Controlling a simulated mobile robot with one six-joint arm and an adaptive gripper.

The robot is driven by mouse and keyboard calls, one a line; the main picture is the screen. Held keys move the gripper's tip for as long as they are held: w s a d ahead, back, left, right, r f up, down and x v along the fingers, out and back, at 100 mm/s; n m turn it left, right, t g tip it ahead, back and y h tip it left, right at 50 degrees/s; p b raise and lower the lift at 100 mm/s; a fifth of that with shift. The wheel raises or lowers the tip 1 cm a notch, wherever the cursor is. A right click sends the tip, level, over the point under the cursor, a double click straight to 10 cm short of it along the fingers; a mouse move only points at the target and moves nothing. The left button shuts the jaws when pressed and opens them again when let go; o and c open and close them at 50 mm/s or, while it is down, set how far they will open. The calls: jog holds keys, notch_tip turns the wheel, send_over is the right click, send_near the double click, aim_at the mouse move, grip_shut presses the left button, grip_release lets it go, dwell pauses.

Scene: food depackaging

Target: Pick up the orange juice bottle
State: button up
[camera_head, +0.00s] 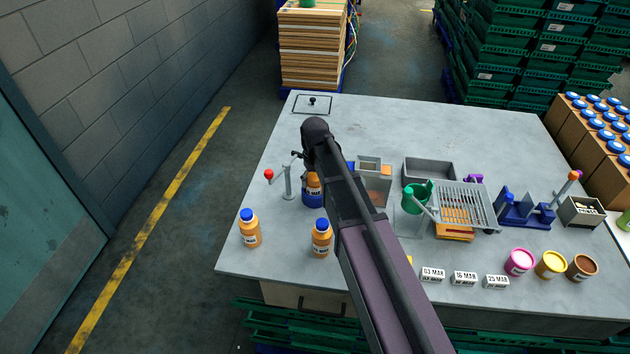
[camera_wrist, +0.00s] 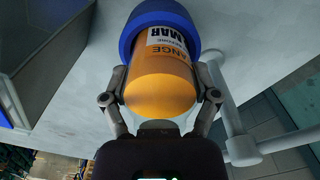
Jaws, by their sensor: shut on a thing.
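An orange juice bottle (camera_wrist: 160,82) fills the middle of the wrist view, with a white label reading "MAR". My gripper (camera_wrist: 162,94) has one finger on each side of it and is shut on it. The bottle's far end is inside a blue round holder (camera_wrist: 127,36). In the head view the same bottle (camera_head: 313,184) shows partly behind my arm, in the blue holder (camera_head: 312,200). I cannot tell whether it touches the holder's bottom. My gripper is mostly hidden there. Two other orange bottles with blue caps, a left one (camera_head: 250,232) and a right one (camera_head: 321,241), stand nearer the front edge.
A grey post with a red-knobbed handle (camera_head: 288,181) stands close left of the holder. The table's (camera_head: 265,205) back left is mostly clear.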

jog(key=shift+r+p, duration=4.4)
jog(key=shift+r, duration=0.2)
notch_tip(320, 180, up, 7)
jog(key=p, duration=0.7)
notch_tip(320, 180, down, 11)
jog(key=b, duration=1.1)
jog(key=shift+f, duration=0.2)
jog(key=shift+r, duration=0.1)
jog(key=w+r+m+p, duration=0.4)
jog(key=r+m+p, duration=0.2)
jog(key=r+p, duration=0.5)
jog(key=shift+a+r+m, duration=0.3)
jog(key=shift+a+r, duration=0.1)
jog(key=shift+a, duration=0.05)
jog(key=shift+s, duration=0.1)
